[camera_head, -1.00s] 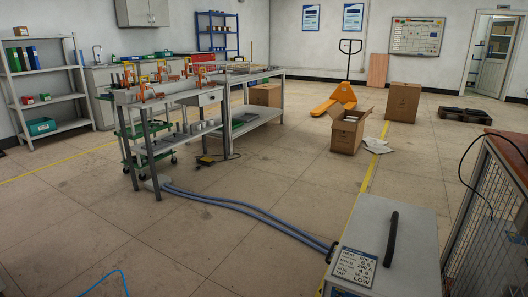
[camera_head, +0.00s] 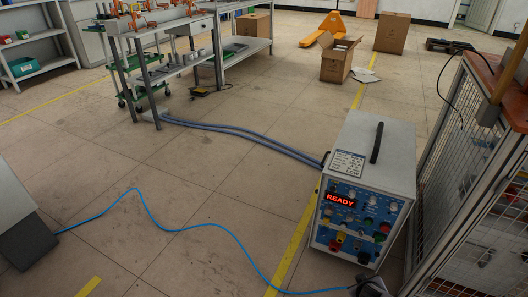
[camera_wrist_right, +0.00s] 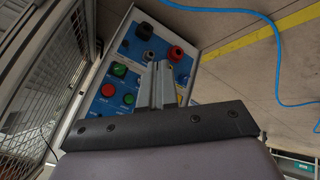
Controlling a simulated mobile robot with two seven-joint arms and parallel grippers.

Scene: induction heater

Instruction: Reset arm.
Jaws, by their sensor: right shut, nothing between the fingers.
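The induction heater's power unit (camera_head: 365,190) is a grey box on the floor at the right of the head view. Its blue front panel has a red display (camera_head: 340,200) reading READY, with several coloured knobs and buttons. My right gripper (camera_wrist_right: 164,68) shows in the right wrist view, with its fingers together and nothing between them. It points toward the control panel (camera_wrist_right: 122,70), and its fingers cover part of that panel. I cannot tell whether they touch it. A green button and red buttons show beside the fingers. My left gripper is in neither current view.
A mesh-sided bench (camera_head: 452,190) stands close to the right of the unit. A blue cable (camera_head: 210,224) crosses the floor, and grey-blue hoses (camera_head: 240,134) run to the workbench (camera_head: 165,75). A dark item at the bottom edge is unclear. Open floor lies left of the unit.

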